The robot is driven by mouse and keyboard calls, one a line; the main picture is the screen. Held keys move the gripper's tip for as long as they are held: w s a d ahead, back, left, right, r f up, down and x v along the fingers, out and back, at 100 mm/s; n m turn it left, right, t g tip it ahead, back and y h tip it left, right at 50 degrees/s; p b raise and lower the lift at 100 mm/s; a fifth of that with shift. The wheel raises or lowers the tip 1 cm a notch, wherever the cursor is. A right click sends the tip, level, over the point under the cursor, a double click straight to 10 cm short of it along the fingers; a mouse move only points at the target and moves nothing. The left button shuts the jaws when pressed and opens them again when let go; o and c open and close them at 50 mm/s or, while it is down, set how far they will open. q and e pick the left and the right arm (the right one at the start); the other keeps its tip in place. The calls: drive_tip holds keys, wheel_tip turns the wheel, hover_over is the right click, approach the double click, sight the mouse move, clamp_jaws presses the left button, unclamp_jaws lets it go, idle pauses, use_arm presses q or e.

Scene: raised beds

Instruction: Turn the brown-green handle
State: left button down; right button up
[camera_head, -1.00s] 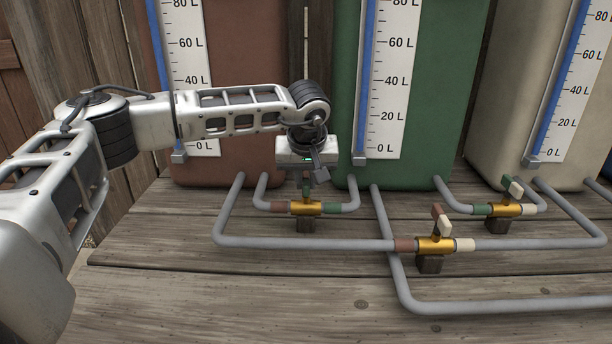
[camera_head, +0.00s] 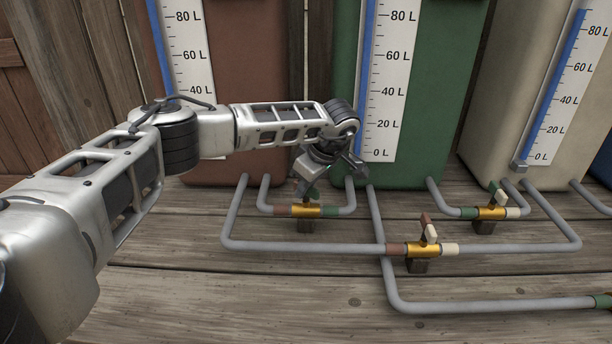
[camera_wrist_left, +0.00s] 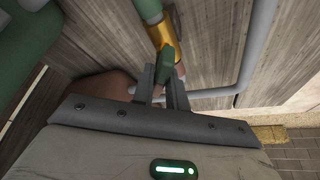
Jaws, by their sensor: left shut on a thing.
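The brown-green handle (camera_head: 313,192) stands on a brass valve (camera_head: 307,211) between a brown and a green pipe band, in front of the brown and green tanks. Only its green part shows clearly in the head view. My left gripper (camera_head: 304,184) is tilted over it from above. In the left wrist view the handle's green end (camera_wrist_left: 167,62) sits between the two fingers of the left gripper (camera_wrist_left: 163,84), which is shut on it. Its brown part is mostly hidden. My right gripper is in no view.
A brown-cream valve (camera_head: 422,249) stands at front right and a green-cream valve (camera_head: 490,212) further right. Grey pipes (camera_head: 300,246) run low over the wooden planks (camera_head: 200,285). The brown tank (camera_head: 235,150), green tank (camera_head: 425,120) and cream tank (camera_head: 500,110) stand behind.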

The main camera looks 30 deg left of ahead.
use_arm(q)
drive_tip(key=n+g+p, duration=0.1)
drive_tip(key=n, duration=0.1)
drive_tip(key=shift+n, duration=0.4)
drive_tip(key=shift+n+g, duration=0.4)
drive_tip(key=shift+n, duration=0.6)
drive_tip(key=shift+n+h+p, duration=0.3)
drive_tip(key=shift+n+p, duration=0.05)
drive_tip(key=shift+n, duration=0.35)
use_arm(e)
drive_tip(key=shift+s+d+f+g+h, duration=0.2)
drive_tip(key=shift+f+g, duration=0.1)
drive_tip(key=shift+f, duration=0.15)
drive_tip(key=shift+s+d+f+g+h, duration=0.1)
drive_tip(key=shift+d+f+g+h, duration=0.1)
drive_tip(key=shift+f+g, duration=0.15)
use_arm(q)
drive_tip(key=shift+g, duration=0.3)
drive_tip(key=c, duration=1.4)
unclamp_jaws()
drive_tip(key=shift+c, duration=0.2)
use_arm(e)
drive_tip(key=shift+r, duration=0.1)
use_arm(q)
drive_tip(key=shift+r, duration=0.1)
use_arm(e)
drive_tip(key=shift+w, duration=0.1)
